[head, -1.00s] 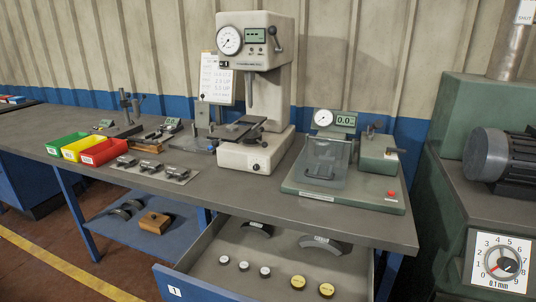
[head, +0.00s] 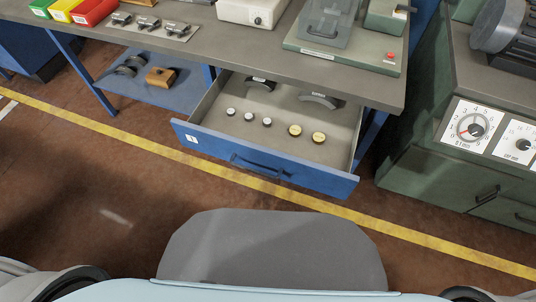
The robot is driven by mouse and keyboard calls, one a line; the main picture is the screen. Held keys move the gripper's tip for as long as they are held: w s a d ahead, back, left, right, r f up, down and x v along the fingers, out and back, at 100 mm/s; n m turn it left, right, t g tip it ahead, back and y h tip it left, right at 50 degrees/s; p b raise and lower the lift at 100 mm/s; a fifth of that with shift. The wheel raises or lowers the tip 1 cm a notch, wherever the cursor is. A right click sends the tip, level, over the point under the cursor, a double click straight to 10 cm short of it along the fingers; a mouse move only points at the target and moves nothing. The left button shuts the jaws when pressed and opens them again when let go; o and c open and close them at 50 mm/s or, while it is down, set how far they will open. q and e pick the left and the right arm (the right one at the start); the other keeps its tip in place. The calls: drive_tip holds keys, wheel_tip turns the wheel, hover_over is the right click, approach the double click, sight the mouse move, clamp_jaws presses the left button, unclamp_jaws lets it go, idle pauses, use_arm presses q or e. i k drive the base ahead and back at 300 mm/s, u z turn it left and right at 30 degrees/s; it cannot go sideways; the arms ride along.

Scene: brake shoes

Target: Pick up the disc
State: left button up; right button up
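An open blue drawer (head: 197,128) under the bench holds several small round pieces. Two yellow-topped discs (head: 295,130) and (head: 319,137) lie at its right. Three smaller white-topped round pieces (head: 249,117) stand in a row to their left. Two dark curved brake shoes (head: 319,101) and (head: 262,84) lie behind them. I cannot tell which round piece is the disc meant. Neither of my grippers is in view.
The grey bench top (head: 225,48) lies above the drawer. A lower blue shelf (head: 190,97) holds a wooden block (head: 161,77) and dark curved parts. A green cabinet (head: 430,168) with dials stands at the right. The brown floor before the drawer is clear.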

sight(318, 138)
drive_tip(key=u, duration=0.15)
drive_tip(key=k, duration=0.4)
drive_tip(key=z, duration=0.75)
drive_tip(key=i, duration=0.85)
drive_tip(key=u, duration=0.55)
